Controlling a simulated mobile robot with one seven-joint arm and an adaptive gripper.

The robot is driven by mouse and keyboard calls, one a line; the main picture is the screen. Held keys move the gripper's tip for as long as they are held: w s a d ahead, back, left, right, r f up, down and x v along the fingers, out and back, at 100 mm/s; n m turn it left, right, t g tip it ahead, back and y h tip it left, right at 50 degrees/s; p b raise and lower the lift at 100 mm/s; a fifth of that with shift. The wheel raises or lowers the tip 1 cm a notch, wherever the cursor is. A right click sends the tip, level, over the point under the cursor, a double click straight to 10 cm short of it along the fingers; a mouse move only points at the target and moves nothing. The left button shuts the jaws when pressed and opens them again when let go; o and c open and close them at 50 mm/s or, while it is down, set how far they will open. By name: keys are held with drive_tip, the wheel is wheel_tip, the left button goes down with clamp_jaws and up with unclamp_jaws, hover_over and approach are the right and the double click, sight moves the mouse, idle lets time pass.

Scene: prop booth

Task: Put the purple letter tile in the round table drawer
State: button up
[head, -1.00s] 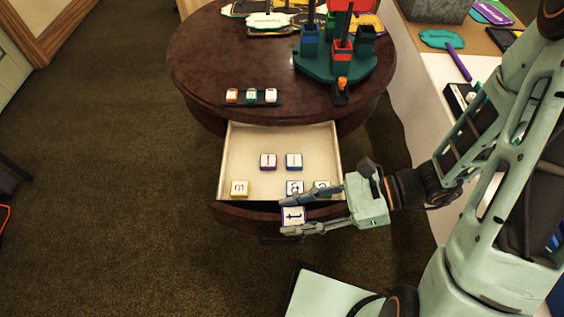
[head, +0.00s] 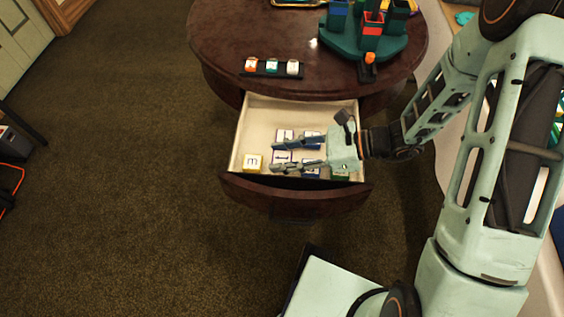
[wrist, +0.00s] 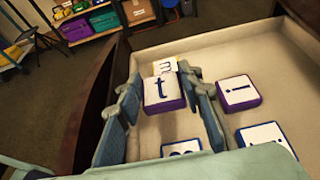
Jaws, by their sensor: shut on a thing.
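The purple letter tile, marked "t" (wrist: 164,90), is between the two fingers of my gripper (head: 273,157), which is shut on it. The tile also shows in the head view (head: 282,157). The round table (head: 300,40) has its drawer (head: 245,122) pulled open. My gripper and the tile are over the drawer's inside; in the wrist view the tile looks close above the floor, but I cannot tell if it touches. Another purple-sided tile (wrist: 239,92) lies to the right in the wrist view.
A yellow tile marked "m" (head: 253,162) is in the drawer's front left, just beyond the held tile in the wrist view. A blue tile (wrist: 266,138) and other tiles lie close by. A rack of tiles (head: 271,68) and a teal organiser (head: 350,45) stand on the tabletop. The drawer's back left is bare.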

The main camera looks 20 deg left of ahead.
drive_tip(key=f, duration=0.2)
drive_tip(key=f+b, duration=0.1)
drive_tip(key=f, duration=0.1)
drive_tip(key=shift+w+a, duration=0.25)
drive_tip(key=shift+r, duration=0.1)
drive_tip(key=o, duration=0.5)
drive_tip(key=shift+f, duration=0.2)
drive_tip(key=shift+o, duration=0.9)
drive_tip(key=shift+r, duration=0.1)
